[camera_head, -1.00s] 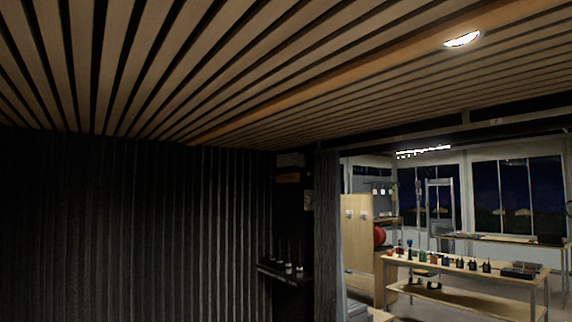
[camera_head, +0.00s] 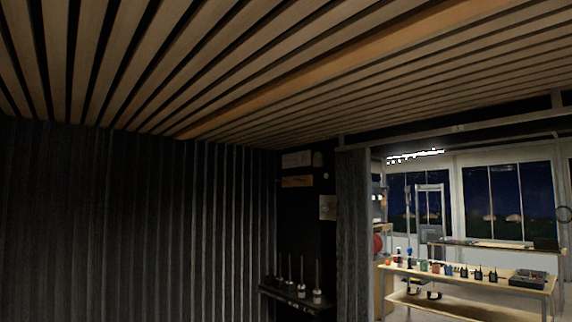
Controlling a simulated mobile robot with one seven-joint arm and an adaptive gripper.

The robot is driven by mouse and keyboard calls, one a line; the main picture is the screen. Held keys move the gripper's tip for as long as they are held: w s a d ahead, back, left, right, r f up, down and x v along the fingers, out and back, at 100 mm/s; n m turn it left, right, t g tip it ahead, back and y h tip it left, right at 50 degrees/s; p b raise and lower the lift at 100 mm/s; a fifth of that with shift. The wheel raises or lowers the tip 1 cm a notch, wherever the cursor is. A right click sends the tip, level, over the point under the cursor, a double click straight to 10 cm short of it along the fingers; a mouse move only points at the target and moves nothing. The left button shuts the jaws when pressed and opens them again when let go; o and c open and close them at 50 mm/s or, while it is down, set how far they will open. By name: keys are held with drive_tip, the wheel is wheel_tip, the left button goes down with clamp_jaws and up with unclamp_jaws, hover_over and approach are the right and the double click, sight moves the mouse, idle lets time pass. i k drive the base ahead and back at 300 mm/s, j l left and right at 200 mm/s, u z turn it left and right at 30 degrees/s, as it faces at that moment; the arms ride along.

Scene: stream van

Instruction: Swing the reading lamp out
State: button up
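I cannot make out a reading lamp in the head view. My gripper and arm are not in view. The view takes in the slatted wooden ceiling (camera_head: 250,60), a dark ribbed wall or curtain (camera_head: 140,230) on the left and a dark narrow panel (camera_head: 300,225) in the middle. Small pale and wooden fittings, among them a wooden strip (camera_head: 297,181) and a pale plate (camera_head: 327,207), are on that panel, too small and dim to identify.
A small dark shelf (camera_head: 292,300) with several upright thin items stands at the panel's foot. A dark curtain (camera_head: 353,235) edges the opening on the right. Beyond it, a wooden bench (camera_head: 460,276) carries several small items. Windows (camera_head: 507,200) stand behind.

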sight(318, 161)
drive_tip(key=i+j, duration=0.6)
drive_tip(key=i, duration=0.2)
drive_tip(key=i+j+z, duration=0.1)
drive_tip(key=i+j, duration=0.55)
drive_tip(key=i, duration=0.15)
